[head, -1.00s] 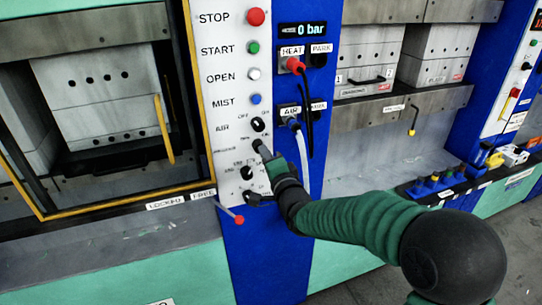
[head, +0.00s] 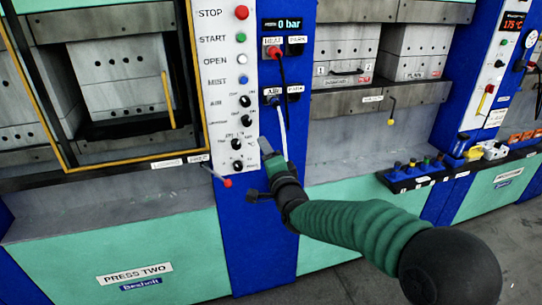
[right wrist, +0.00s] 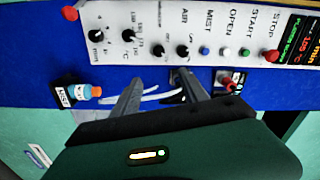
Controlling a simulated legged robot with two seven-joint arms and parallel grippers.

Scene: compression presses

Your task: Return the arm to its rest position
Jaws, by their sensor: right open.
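My right arm, in a green ribbed sleeve, comes in from the lower right of the head view. Its gripper (head: 261,170) is in front of the blue column, beside the lower right edge of the white control panel (head: 216,100). In the right wrist view the two fingers of this gripper (right wrist: 157,78) are spread apart with nothing held between them. The panel's knobs and buttons lie beyond the fingertips there, and I see no contact. My left gripper is in neither view.
A red-tipped lever (head: 227,183) sticks out below the panel. A red plug (head: 273,51) and a hose (head: 283,125) are on the blue column. The left press (head: 124,75) has a yellow-edged frame. A shelf of small coloured items (head: 412,170) stands at the right.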

